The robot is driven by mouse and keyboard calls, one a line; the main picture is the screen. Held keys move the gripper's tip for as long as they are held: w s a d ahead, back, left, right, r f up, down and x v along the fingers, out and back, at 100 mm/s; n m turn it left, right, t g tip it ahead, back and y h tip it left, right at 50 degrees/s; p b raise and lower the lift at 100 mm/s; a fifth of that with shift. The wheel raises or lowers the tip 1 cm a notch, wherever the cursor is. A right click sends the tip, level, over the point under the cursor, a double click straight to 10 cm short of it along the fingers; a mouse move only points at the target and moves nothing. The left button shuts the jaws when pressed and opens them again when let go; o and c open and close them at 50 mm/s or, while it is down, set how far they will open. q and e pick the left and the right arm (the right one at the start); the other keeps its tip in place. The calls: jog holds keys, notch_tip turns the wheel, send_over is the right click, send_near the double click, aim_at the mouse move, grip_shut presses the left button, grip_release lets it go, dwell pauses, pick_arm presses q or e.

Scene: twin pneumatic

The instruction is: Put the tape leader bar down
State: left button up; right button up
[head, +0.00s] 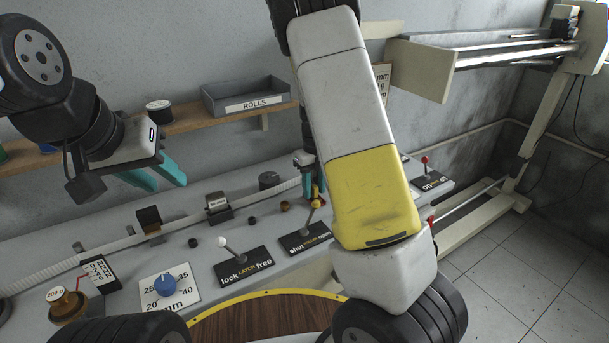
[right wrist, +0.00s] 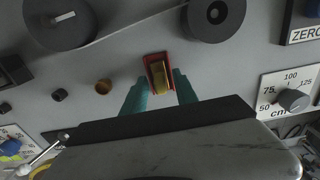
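In the right wrist view, a brass-coloured block (right wrist: 160,78) sits in a red frame (right wrist: 149,60) on the grey panel. It may be the tape leader bar; I cannot be sure. My right gripper (right wrist: 160,82) has its two teal fingers apart, one on each side of the red frame, with a gap to the block. I cannot tell whether they touch the frame. In the head view my right gripper (head: 315,186) is over the bench and mostly hidden by my own arm. My left gripper (head: 152,177) is open and empty above the bench's left part.
The bench carries a latch lever (head: 224,243), a shut/open lever (head: 315,205), a blue knob (head: 165,285) and a brass weight (head: 68,305). A pale tape (head: 110,247) runs along its back. Reels (right wrist: 215,15) are near my right gripper. A ROLLS tray (head: 246,98) is on the shelf.

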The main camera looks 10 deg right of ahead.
aim_at(314, 186)
jog(key=shift+r, duration=0.15)
notch_tip(314, 186, up, 11)
jog(key=s+a+r+n+t+y, duration=0.1)
jog(key=s+r+n+t, duration=0.2)
jog(key=s+n, duration=0.9)
jog(key=s+a+r+n+t+y, duration=0.1)
jog(key=s+r+n+t, duration=0.2)
jog(key=s+r+n, duration=0.7)
jog(key=s+n, duration=0.2)
jog(key=n, duration=0.8)
jog(key=shift+s+n, duration=0.15)
jog(key=shift+n, duration=0.15)
jog(key=shift+a, duration=0.1)
